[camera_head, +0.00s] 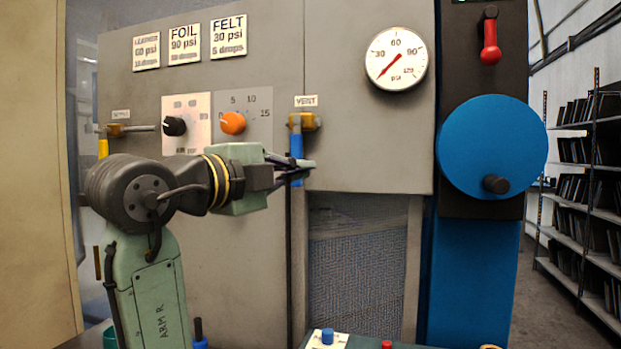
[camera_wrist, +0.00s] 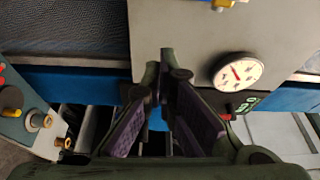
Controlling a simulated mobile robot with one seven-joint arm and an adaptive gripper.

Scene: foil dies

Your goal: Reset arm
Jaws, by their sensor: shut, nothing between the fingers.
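My arm, marked ARM R, reaches up from the lower left in the head view. My gripper (camera_head: 308,168) is level and points right, in front of the grey machine panel (camera_head: 350,150). Its fingertips are close to the lower end of the blue vent valve handle (camera_head: 296,146), and I cannot tell whether they touch it. In the wrist view my gripper (camera_wrist: 166,60) shows its two purple-padded fingers converging at the tips, shut with nothing between them. The gripper hides part of the panel below the vent valve.
The panel carries a pressure gauge (camera_head: 397,59), a black knob (camera_head: 174,126) and an orange knob (camera_head: 233,123). A blue wheel (camera_head: 491,147) and a red lever (camera_head: 490,45) are at the right. A control box with a blue button (camera_head: 327,336) is low in front. Shelves (camera_head: 590,200) stand far right.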

